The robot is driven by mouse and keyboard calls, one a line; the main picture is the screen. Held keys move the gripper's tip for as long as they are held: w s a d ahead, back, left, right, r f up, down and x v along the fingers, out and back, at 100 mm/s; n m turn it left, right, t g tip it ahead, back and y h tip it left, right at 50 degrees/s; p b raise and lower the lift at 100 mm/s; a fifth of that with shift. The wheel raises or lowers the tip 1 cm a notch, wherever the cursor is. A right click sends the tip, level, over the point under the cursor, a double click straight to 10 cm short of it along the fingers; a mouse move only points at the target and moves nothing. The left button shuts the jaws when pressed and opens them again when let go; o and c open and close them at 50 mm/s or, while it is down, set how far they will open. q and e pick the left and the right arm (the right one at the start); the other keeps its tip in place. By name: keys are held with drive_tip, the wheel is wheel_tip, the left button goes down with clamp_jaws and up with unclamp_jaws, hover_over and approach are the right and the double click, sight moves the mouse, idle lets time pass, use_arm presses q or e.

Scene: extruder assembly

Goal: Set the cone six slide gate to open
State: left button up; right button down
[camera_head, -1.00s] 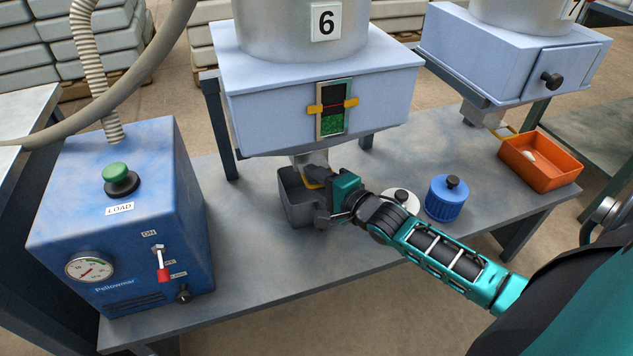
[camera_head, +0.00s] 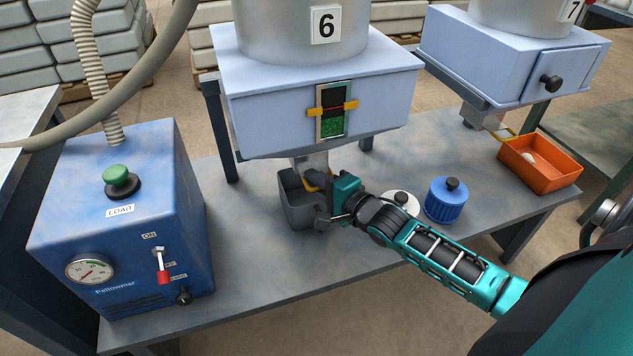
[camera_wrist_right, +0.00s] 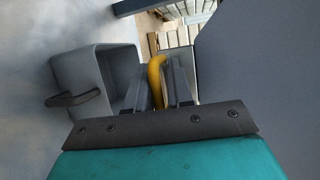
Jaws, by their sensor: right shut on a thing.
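The cone marked 6 (camera_head: 277,28) rises from a pale blue housing (camera_head: 270,105) on legs. Its short grey outlet (camera_head: 311,160) hangs below. The yellow slide gate handle (camera_head: 314,183) shows at the outlet, partly hidden by my right gripper (camera_head: 322,196). In the wrist view, the looped yellow handle (camera_wrist_right: 154,70) runs between the two fingers of my right gripper (camera_wrist_right: 161,85), which is shut on it. The gate plate itself is hidden, so I cannot tell its position. My left gripper is not in view.
A dark grey bin (camera_head: 293,213) stands under the outlet, close beside my right gripper; it also shows in the wrist view (camera_wrist_right: 85,75). A blue canister (camera_head: 446,203) and an orange tray (camera_head: 528,174) stand to the right. A blue loader box (camera_head: 130,230) stands left.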

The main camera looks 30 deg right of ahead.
drive_tip(key=s+p, duration=0.2)
drive_tip(key=s, duration=0.1)
drive_tip(key=s+a+p, duration=0.1)
drive_tip(key=s, duration=0.1)
drive_tip(key=shift+a+f, duration=0.1)
drive_tip(key=shift+f, duration=0.3)
drive_tip(key=c, duration=1.2)
unclamp_jaws()
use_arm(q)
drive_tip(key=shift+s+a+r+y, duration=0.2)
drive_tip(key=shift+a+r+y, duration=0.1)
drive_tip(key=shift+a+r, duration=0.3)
use_arm(e)
drive_tip(key=shift+o, duration=0.2)
drive_tip(key=shift+r, duration=0.1)
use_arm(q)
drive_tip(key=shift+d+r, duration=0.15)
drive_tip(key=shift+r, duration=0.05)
use_arm(e)
drive_tip(key=shift+r, duration=0.1)
use_arm(q)
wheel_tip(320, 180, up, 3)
drive_tip(key=p, duration=0.3)
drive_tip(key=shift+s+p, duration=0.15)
drive_tip(key=shift+p, duration=0.2)
use_arm(e)
drive_tip(key=v, duration=1.2)
drive_tip(key=shift+s, duration=0.35)
drive_tip(key=shift+r, duration=0.1)
